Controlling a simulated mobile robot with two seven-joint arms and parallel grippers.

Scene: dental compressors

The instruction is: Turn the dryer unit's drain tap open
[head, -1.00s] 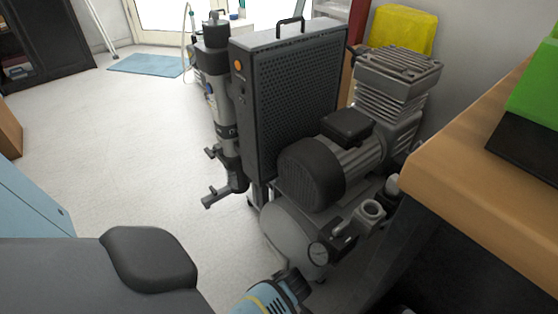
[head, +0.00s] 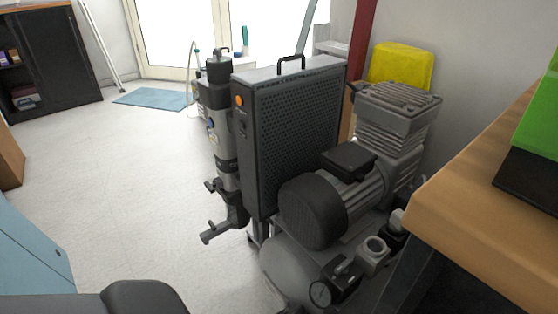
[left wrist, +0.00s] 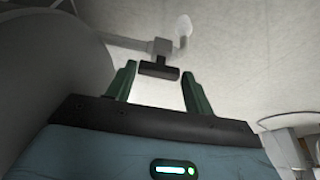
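The dryer unit is a dark perforated cabinet (head: 292,130) with a grey filter column (head: 222,130) on its left side. Small fittings with handles (head: 220,231) stick out low on the column. In the left wrist view a dark T-shaped tap handle (left wrist: 158,70) on a grey valve body (left wrist: 161,47) shows just beyond and between my left fingertips. I cannot tell which fitting of the head view this is. My left gripper (left wrist: 158,82) is open, its two green fingers on either side of the handle; contact is not visible. My right gripper is not in view.
A compressor motor (head: 313,208) and tank (head: 284,262) with a gauge (head: 320,293) stand in front of the cabinet. A wooden worktop (head: 470,185) is on the right. The floor (head: 130,190) left of the dryer is clear. A large grey rounded surface (left wrist: 45,60) lies close left in the wrist view.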

